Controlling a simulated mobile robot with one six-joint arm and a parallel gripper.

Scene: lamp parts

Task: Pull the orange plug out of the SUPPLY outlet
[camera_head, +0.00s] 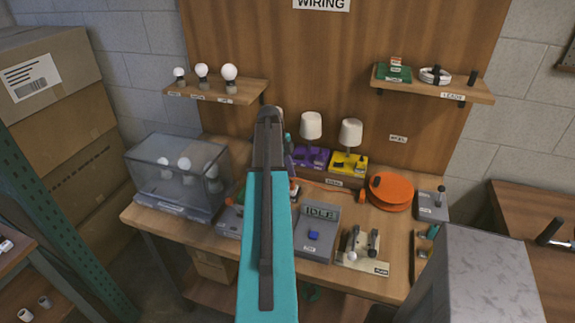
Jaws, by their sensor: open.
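My arm crosses the middle of the view, and its raised end hides what lies behind it. I cannot make out my gripper's fingers; they seem to be hidden behind the arm. An orange cable (323,183) runs along the back of the bench from beside my arm to the orange reel (390,191). A small orange piece (362,196) sits at the reel's left side. I cannot tell whether it is the plug. A small label (333,183) stands near the cable, too small to read. The SUPPLY outlet cannot be made out.
The wooden bench (408,268) carries a clear-walled box (165,170), purple (308,160) and yellow (344,168) lamp bases with white shades, and a grey device reading IDLE (316,240). Two shelves hang above. A grey block (485,275) stands at front right.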

